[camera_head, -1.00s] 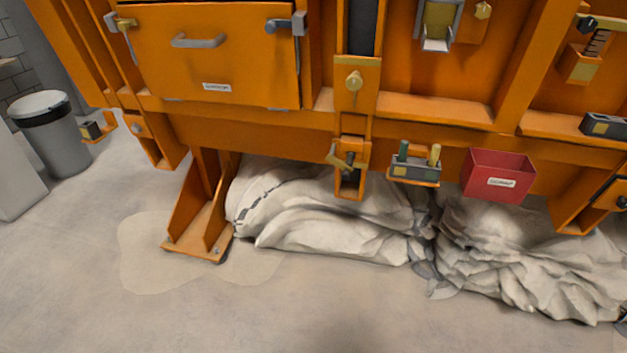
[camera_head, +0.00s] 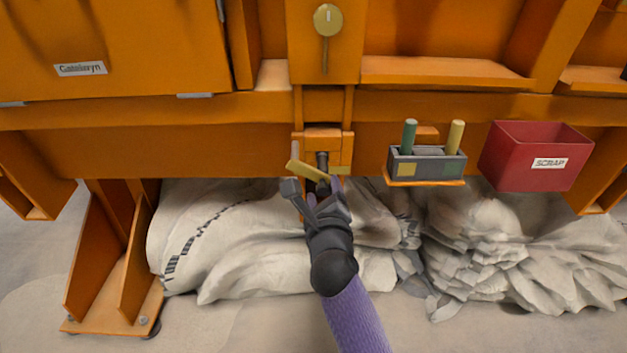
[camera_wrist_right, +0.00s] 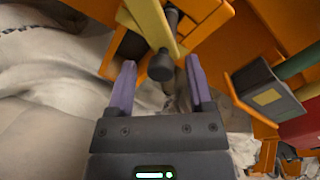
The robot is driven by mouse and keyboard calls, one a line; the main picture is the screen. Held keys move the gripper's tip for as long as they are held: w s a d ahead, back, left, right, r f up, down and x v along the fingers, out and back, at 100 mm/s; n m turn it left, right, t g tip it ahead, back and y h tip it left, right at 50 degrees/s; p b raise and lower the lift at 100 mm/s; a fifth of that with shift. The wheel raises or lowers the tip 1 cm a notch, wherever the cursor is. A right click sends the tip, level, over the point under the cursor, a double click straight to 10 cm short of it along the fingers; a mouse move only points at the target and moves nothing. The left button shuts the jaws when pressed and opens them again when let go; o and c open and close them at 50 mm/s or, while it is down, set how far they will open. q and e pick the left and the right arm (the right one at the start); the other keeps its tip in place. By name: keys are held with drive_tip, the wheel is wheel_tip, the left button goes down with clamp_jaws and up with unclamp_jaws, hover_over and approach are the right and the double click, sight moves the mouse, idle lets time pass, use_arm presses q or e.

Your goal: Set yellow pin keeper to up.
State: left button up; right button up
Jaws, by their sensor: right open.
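The yellow pin keeper (camera_head: 307,171) is a flat yellow bar at the orange bracket under the middle post, tilted down to the right, beside a dark pin (camera_head: 322,160). In the right wrist view the keeper (camera_wrist_right: 150,24) lies at the top, with the dark round pin end (camera_wrist_right: 161,66) just ahead of the fingers. My right gripper (camera_head: 312,190) is just below the keeper in the head view; its two purple fingers (camera_wrist_right: 160,82) are apart with nothing between them. Whether a finger touches the keeper I cannot tell. My left gripper is out of view.
Right of the bracket, a grey holder (camera_head: 428,166) carries a green and a yellow peg. A red scrap bin (camera_head: 533,160) hangs further right. Crumpled pale sacks (camera_head: 220,235) lie below.

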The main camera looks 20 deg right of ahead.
drive_tip(key=shift+w+d, duration=0.1)
drive_tip(key=shift+w, duration=0.3)
drive_tip(key=shift+s, duration=0.1)
clamp_jaws()
idle(0.3)
idle(0.7)
